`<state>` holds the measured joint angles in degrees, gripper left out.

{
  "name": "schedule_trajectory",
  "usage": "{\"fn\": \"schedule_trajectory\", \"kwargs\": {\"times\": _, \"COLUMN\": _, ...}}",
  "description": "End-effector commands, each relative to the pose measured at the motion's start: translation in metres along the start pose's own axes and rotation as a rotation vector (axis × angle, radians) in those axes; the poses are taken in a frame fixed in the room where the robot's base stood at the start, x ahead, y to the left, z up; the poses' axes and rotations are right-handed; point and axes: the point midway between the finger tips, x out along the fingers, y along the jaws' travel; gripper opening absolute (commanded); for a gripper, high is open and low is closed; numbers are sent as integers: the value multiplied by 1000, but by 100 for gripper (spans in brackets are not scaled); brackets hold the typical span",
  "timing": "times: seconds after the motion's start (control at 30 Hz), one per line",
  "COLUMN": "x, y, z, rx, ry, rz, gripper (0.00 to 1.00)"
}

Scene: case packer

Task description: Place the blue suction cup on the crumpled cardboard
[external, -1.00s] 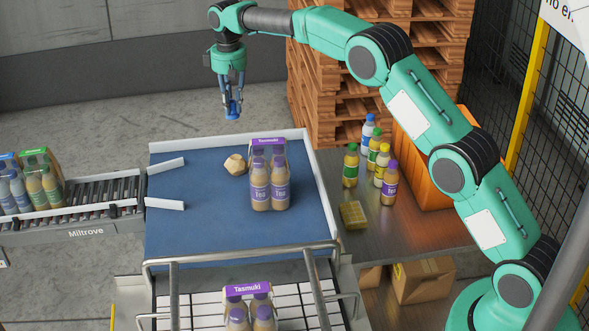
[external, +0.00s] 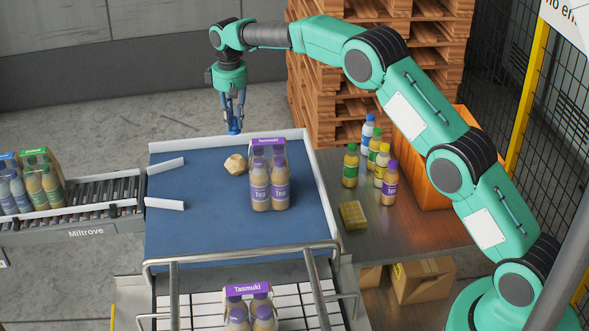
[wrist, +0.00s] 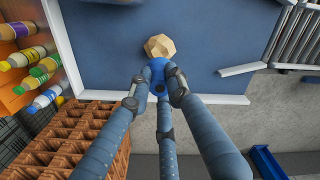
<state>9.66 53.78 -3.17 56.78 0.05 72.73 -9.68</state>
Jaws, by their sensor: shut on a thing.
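My gripper (external: 233,128) is shut on the blue suction cup (wrist: 158,72), which sits between its fingertips. In the external view the cup shows only as a small blue shape at the tips. The crumpled cardboard (external: 235,164) is a tan, faceted lump on the blue table near its back edge. It also shows in the wrist view (wrist: 160,46), just beyond the cup. In the external view my gripper is above the cardboard in the picture, near the back rim; the exact gap is hard to tell.
A purple-topped bottle pack (external: 270,180) stands right of the cardboard on the blue table (external: 220,225). White rails (external: 165,165) stick in at left, and a white rim (external: 215,141) runs along the back. Several bottles (external: 380,165) stand on the metal side table. Pallets (external: 320,110) are stacked behind.

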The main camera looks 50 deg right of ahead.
Motion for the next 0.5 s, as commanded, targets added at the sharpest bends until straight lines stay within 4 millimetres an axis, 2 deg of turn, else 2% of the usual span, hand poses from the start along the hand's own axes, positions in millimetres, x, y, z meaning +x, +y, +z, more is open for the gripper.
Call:
{"fn": "schedule_trajectory", "kwargs": {"times": 0.3, "x": 42, "y": 0, "z": 1, "rx": 0, "ry": -2, "rz": -1, "gripper": 0}}
{"fn": "schedule_trajectory", "kwargs": {"times": 0.5, "x": 55, "y": 0, "z": 0, "rx": 0, "ry": 1, "rz": 0, "gripper": 0}}
